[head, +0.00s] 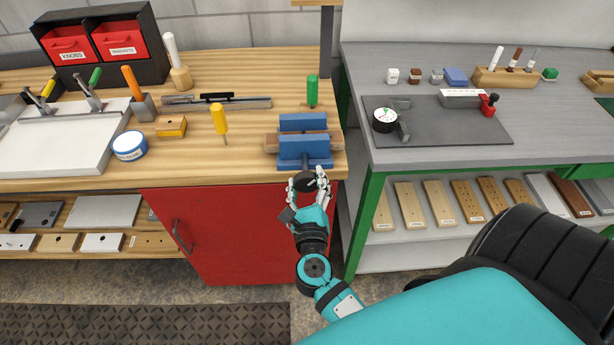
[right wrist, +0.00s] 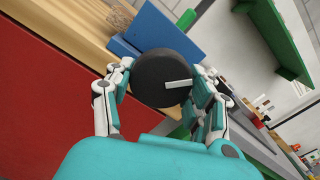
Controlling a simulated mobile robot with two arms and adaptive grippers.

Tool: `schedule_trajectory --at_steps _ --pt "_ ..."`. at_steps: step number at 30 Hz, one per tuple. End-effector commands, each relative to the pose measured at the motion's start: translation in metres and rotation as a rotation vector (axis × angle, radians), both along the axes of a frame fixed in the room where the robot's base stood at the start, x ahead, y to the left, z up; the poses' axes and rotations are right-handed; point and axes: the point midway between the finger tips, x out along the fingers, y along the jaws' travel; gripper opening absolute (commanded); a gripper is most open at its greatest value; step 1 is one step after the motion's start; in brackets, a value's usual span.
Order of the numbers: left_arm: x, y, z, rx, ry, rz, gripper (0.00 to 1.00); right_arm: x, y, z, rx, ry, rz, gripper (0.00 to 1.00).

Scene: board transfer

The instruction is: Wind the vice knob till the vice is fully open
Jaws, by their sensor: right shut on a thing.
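The blue vice (head: 304,153) stands at the right front edge of the wooden bench, its two jaws apart with a brown wooden piece (head: 275,142) between or under them. The black round vice knob (head: 304,182) is on the front of the vice, just beyond the bench edge. My right gripper (head: 309,188) is shut on the knob. In the right wrist view the knob (right wrist: 160,79) sits between the two fingers, with a light mark on its face. Part of the vice (right wrist: 140,40) shows behind it. My left gripper is not in view.
A green-handled tool (head: 312,91) stands behind the vice, and a yellow-handled screwdriver (head: 220,121) to its left. A red cabinet door (head: 222,232) is below the bench. A grey bench (head: 440,155) with a dark mat stands to the right.

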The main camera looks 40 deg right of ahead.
Motion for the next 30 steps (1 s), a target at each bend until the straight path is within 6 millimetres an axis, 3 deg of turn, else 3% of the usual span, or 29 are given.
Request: schedule_trajectory --at_steps 1,15,30 --pt "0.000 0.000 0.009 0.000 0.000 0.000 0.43 0.000 0.000 0.005 -0.039 0.025 0.001 0.23" --pt "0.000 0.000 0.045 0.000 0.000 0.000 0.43 0.000 -0.001 0.004 -0.400 0.246 0.000 0.23" --pt "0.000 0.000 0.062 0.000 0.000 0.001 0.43 0.000 -0.001 0.002 -0.602 0.369 0.002 0.23"
